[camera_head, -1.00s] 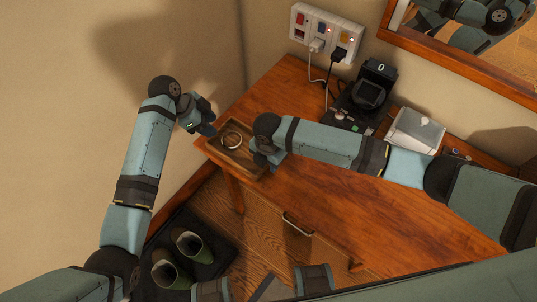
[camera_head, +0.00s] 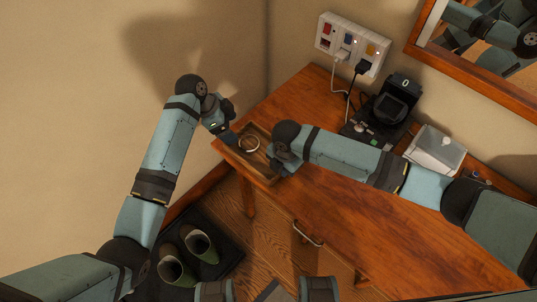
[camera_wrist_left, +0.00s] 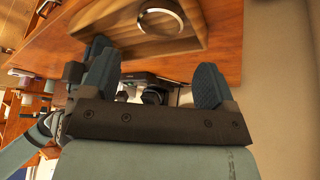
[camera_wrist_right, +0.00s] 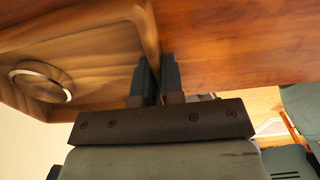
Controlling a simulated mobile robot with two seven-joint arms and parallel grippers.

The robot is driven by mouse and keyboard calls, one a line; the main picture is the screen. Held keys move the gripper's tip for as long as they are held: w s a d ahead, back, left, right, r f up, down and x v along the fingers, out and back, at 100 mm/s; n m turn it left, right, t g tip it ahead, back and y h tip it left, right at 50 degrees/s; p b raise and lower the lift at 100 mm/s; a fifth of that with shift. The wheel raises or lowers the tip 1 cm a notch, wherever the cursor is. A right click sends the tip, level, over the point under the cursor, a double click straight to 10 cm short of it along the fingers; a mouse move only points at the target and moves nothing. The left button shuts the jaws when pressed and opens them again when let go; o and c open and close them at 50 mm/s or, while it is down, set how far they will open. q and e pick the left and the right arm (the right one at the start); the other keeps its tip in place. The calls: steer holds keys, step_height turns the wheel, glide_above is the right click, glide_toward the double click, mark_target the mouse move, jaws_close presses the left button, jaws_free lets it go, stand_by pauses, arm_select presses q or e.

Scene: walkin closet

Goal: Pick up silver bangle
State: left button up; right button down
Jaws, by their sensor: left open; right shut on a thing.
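The silver bangle (camera_head: 249,150) lies flat inside a small wooden tray (camera_head: 239,165) at the desk's left corner. The bangle (camera_wrist_left: 178,13) and tray (camera_wrist_left: 165,48) also show in the left wrist view. My left gripper (camera_head: 234,138) is open and empty, beside the tray's left end and apart from the bangle. My right gripper (camera_head: 276,165) is at the tray's right end. In the right wrist view, its fingers (camera_wrist_right: 156,75) are shut on the tray's wall, with the bangle (camera_wrist_right: 64,80) further left in the tray (camera_wrist_right: 105,55).
The wooden desk (camera_head: 310,110) holds a black device (camera_head: 395,100) and a white box (camera_head: 436,148) at the back right. A socket panel (camera_head: 352,45) hangs on the wall. Green boots (camera_head: 200,245) stand on a dark mat below.

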mark_target(250, 145)
arm_select(q)
steer(key=n, duration=0.1)
steer(key=d+n+y, duration=0.1)
steer(key=n, duration=0.1)
steer(key=d+n, duration=0.1)
steer(key=n, duration=0.1)
steer(key=shift+s+r+y, duration=0.3)
steer(key=s+d+r+n+t+y, duration=0.1)
steer(key=d+r+n+y, duration=0.25)
steer(key=n, duration=1.05)
steer(key=shift+y, duration=0.25)
steer(key=f, duration=0.4)
steer(key=w+f, duration=0.1)
steer(key=f, duration=0.7)
steer(key=shift+w+a+f, duration=0.1)
steer(key=shift+w+a, duration=0.05)
steer(key=shift+w, duration=0.1)
steer(key=c, duration=0.6)
